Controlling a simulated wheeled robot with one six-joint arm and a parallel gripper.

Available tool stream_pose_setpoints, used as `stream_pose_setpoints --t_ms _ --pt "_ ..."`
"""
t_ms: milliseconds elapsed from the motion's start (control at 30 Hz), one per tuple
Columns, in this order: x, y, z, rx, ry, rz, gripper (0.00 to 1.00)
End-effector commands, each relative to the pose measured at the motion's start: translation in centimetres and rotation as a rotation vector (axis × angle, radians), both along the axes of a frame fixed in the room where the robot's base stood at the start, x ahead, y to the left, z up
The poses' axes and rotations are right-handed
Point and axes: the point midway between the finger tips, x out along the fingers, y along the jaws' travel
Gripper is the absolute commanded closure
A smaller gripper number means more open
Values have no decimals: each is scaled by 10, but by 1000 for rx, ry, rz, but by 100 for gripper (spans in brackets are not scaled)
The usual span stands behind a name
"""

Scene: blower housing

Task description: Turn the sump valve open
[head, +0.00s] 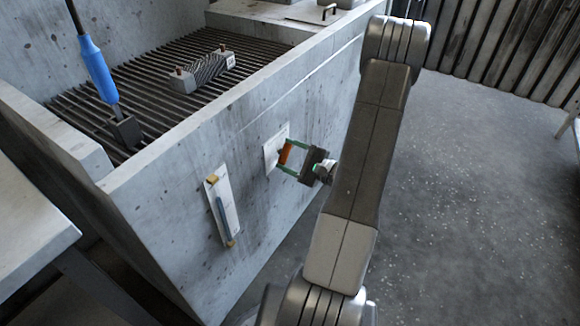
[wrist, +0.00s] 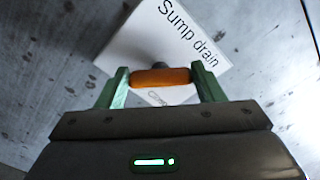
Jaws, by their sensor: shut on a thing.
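The sump valve has an orange handle (head: 286,152) on a white plate (head: 271,153) fixed to the front wall of the concrete basin. In the wrist view the plate (wrist: 163,38) reads "Sump drain", with smaller lettering below partly hidden by the handle. My gripper (head: 284,156) reaches the wall from the right, its green fingers on either side of the handle. In the wrist view my gripper (wrist: 161,80) is shut on the orange handle (wrist: 160,78), one finger at each end. The handle lies level across the wrist picture, with a dark stem behind it.
A white gauge strip (head: 221,205) with a blue tube and brass ends is on the same wall to the left. Inside the basin a grating (head: 150,75) carries a grey block (head: 203,71) and a blue-handled tool (head: 97,70). Open floor (head: 470,180) lies to the right.

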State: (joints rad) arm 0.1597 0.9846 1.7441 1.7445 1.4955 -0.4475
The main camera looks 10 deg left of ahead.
Motion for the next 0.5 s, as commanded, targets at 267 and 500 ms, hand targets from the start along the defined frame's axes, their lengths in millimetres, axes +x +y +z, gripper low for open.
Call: stream_pose_setpoints --t_ms 267,500 --pt "-1 0 -9 -90 -252 1 61" --pt "-2 1 -10 -161 -445 2 61"
